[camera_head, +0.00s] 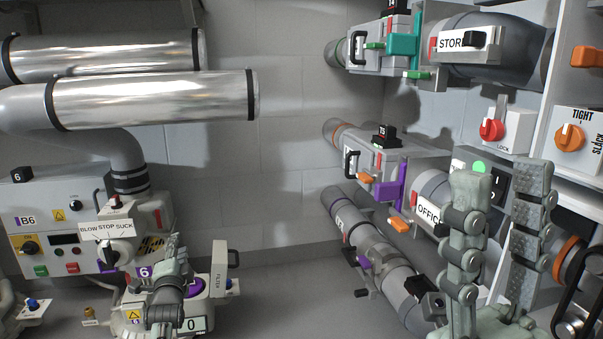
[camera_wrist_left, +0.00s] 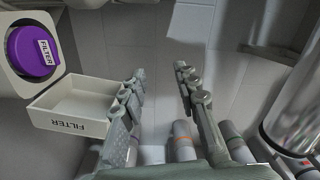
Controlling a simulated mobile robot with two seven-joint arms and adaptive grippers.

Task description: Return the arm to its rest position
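My left gripper (camera_head: 176,245) is at the lower left in the head view, in front of the blower unit (camera_head: 148,240) marked 6. In the left wrist view my left gripper (camera_wrist_left: 160,80) has its two fingers apart and nothing between them. An open filter box (camera_wrist_left: 80,105) lies beside its left finger, with a purple filter cap (camera_wrist_left: 32,52) behind it. My right gripper (camera_head: 502,178) is large at the lower right in the head view. Its fingers are spread and empty, in front of the OFFICE pipe (camera_head: 427,208).
A control box (camera_head: 50,225) marked B6 and silver pipes (camera_head: 150,100) stand at the left. Pipes with valves, including the STORE pipe (camera_head: 500,45), line the right wall beside a red LOCK knob (camera_head: 491,130) and an orange TIGHT/SLACK knob (camera_head: 570,138). The middle floor is clear.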

